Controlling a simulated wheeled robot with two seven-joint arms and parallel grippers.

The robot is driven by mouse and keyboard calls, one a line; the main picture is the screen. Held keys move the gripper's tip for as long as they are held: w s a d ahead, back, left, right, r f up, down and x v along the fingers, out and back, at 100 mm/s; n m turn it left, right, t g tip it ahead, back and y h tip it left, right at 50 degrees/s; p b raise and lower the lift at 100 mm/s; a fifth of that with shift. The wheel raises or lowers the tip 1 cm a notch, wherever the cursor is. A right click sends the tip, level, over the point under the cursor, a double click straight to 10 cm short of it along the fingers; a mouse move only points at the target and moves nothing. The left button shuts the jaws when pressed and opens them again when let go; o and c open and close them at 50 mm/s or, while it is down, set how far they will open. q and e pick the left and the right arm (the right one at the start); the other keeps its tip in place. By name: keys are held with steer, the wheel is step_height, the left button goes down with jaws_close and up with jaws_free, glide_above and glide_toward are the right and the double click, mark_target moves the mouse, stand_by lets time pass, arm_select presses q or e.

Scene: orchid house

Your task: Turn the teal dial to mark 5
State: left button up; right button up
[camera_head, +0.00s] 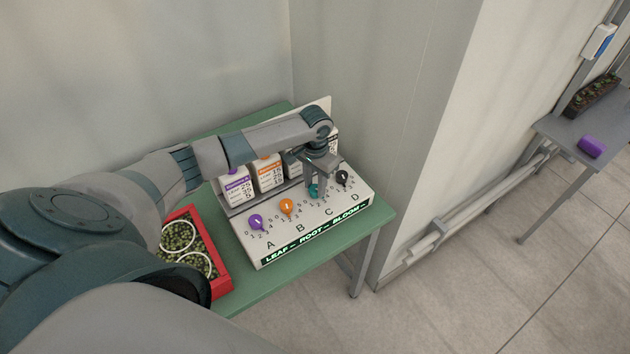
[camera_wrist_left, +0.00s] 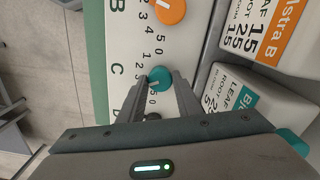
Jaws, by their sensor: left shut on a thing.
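The teal dial (camera_head: 313,190) sits above the letter C on the white dial panel (camera_head: 262,245). My left gripper (camera_head: 315,185) reaches down over it from above and is shut on it. In the left wrist view the teal dial (camera_wrist_left: 158,78) shows between the tips of my two fingers (camera_wrist_left: 160,82). A white pointer line shows on the dial, but the fingers hide part of the scale, so I cannot read its mark for sure. My right gripper is not in view.
Purple (camera_head: 255,221), orange (camera_head: 287,206) and black (camera_head: 342,178) dials share the panel. Labelled cartons, one with a purple label (camera_head: 236,187) and one orange (camera_head: 268,173), stand behind them. A red tray (camera_head: 225,281) of green pellets lies left on the green table (camera_head: 262,290).

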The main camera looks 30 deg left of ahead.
arm_select(q)
steer(key=n, duration=1)
steer(key=shift+w+r+n, duration=0.1)
steer(key=shift+r+n, duration=0.05)
steer(key=shift+n, duration=0.15)
steer(key=shift+a, duration=0.1)
steer(key=o, duration=1.1)
